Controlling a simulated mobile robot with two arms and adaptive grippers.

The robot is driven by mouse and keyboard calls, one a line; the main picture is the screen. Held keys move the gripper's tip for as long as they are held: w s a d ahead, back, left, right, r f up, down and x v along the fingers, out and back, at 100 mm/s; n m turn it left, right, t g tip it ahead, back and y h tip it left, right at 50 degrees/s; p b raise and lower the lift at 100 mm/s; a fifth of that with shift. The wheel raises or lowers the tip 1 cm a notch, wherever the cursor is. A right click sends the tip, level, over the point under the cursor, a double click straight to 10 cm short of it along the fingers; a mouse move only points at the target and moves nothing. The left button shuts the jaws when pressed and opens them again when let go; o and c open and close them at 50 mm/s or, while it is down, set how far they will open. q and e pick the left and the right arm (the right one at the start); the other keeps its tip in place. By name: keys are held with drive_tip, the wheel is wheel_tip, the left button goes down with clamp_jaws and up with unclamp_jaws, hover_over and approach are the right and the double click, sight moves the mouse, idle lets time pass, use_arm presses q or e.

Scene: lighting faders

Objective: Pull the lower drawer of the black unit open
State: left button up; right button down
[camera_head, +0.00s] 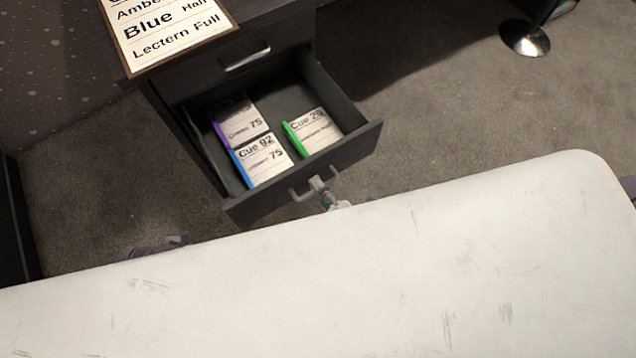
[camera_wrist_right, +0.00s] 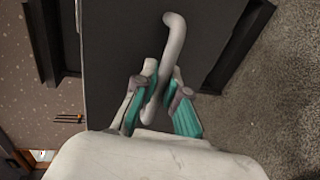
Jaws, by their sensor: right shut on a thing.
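The black unit (camera_head: 195,72) stands at the top left of the head view. Its lower drawer (camera_head: 345,143) is pulled well out, and its inside shows. The drawer's grey handle (camera_head: 297,196) is on its front, which faces me. My right gripper (camera_head: 322,190) is shut on this handle, its hand partly hidden below. In the right wrist view the handle (camera_wrist_right: 174,45) runs between the teal-padded fingers of my right gripper (camera_wrist_right: 161,90), against the dark drawer front (camera_wrist_right: 112,60). My left gripper is not in view.
Cards with purple, blue and green (camera_head: 313,132) edges lie in the drawer. The upper drawer, with its own handle (camera_head: 246,61), is shut. A lettered sign (camera_head: 165,30) lies on top. A round metal stand base (camera_head: 525,38) is at the back right. Carpet right of the drawer is clear.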

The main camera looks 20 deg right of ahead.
drive_tip(key=c, duration=1.2)
unclamp_jaws()
drive_tip(key=v, duration=1.2)
drive_tip(key=shift+w+d, duration=0.1)
